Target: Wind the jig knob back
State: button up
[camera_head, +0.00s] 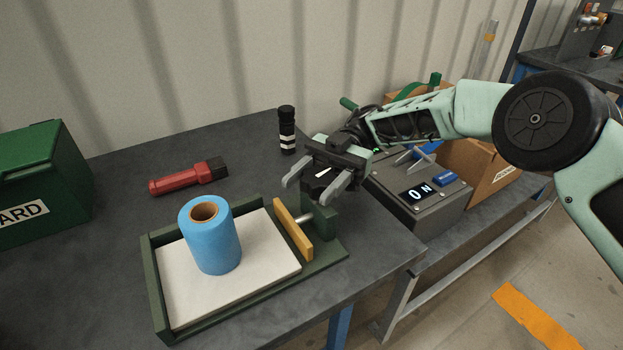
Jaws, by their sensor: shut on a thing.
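The jig (154,290) is a dark green frame on the table, with a white board in its bed. A yellow clamp bar (292,230) stands upright along its right side, on a metal screw that runs into a green end block (322,216). The bar is apart from the blue roll. My gripper (317,184) is above and behind the end block, its grey fingers spread around the black jig knob (321,174), which has a white mark. It is shut on the knob, which is mostly hidden by the fingers and gripper body.
A blue roll (212,240) stands upright on the white board (262,255). A red-handled tool (188,178) lies behind the jig, and a black bottle (287,131) stands near the wall. A grey control box (428,210) reading "ON" sits right of my gripper. A green bin (40,180) is at left.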

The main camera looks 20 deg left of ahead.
jog(key=shift+d+r+n+h+p, duration=0.1)
jog(key=shift+n+h+p, duration=0.25)
jog(key=shift+n+h, duration=0.35)
jog(key=shift+g+h, duration=0.3)
jog(key=shift+h, duration=0.3)
jog(key=o, duration=1)
